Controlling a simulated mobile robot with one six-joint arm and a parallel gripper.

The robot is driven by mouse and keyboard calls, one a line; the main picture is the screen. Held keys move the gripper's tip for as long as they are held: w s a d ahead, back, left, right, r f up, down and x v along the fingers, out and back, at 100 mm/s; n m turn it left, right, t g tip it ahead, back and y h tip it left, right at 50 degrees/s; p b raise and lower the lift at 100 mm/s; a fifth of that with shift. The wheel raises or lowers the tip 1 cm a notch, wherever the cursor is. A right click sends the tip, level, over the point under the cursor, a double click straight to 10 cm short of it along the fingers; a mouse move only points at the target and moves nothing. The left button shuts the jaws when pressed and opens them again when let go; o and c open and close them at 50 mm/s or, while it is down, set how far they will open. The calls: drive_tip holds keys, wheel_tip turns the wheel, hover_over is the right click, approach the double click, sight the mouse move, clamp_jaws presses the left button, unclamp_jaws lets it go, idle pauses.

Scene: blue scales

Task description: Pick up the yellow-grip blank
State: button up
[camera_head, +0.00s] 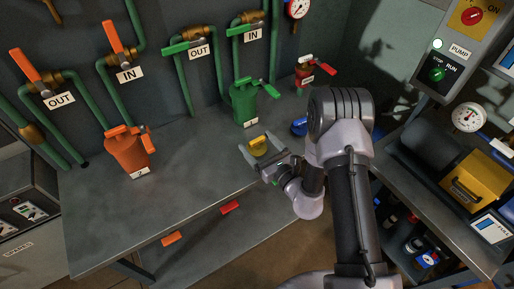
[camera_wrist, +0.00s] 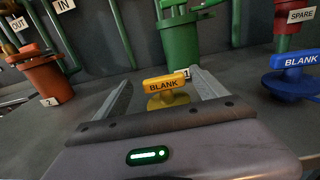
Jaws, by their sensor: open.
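The yellow-grip blank (camera_head: 259,146) stands upright on the grey bench, in front of the green canister. In the wrist view the yellow blank (camera_wrist: 166,90) shows its bar grip lettered BLANK above a round yellow base. My gripper (camera_head: 256,157) is low over the bench, its jaws open. In the wrist view the gripper (camera_wrist: 163,95) has one finger on each side of the blank, with visible gaps and no clear contact. The lower part of the blank is partly hidden by the gripper body.
A blue-grip blank (camera_wrist: 292,80) stands to the right, partly behind my arm in the head view (camera_head: 299,126). The green canister (camera_head: 245,103) is just behind; the orange canister (camera_head: 128,150) is left. A red-handled fitting (camera_head: 305,75) stands at the back right. The bench's front left is clear.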

sight(255, 139)
drive_tip(key=b+x, duration=0.1)
drive_tip(key=x, duration=0.3)
drive_tip(key=shift+w+f, duration=0.1)
drive_tip(key=shift+w, duration=0.3)
drive_tip(key=shift+d, duration=0.1)
clamp_jaws()
